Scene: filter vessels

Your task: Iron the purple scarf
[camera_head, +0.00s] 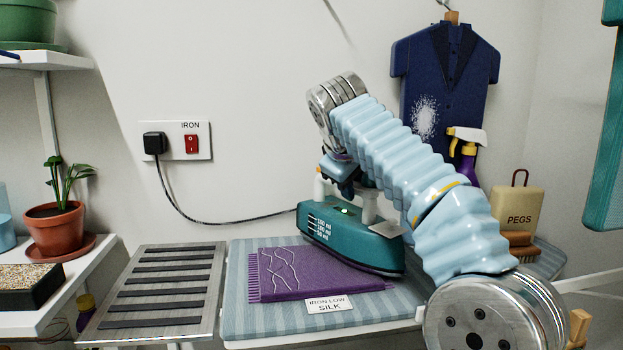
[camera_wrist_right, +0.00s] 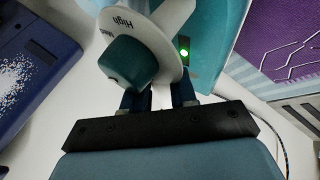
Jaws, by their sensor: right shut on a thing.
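The purple scarf (camera_head: 285,280) lies on the striped ironing board (camera_head: 240,320), with pale wavy crease lines on its left part. A card (camera_head: 329,304) at the board's front edge reads "IRON LOW SILK". My right gripper (camera_head: 343,175) is shut on the handle of the teal iron (camera_head: 345,240). The iron is over the scarf's right part; I cannot tell whether its sole touches it. In the right wrist view, the iron's green light (camera_wrist_right: 184,53) is lit. Its dial (camera_wrist_right: 130,65) shows the word "High"; the chosen setting is unclear. My left gripper is out of view.
A slatted metal rest (camera_head: 160,290) is left of the board. The iron's cord runs to a wall plug (camera_head: 154,143) beside a red switch (camera_head: 191,144).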

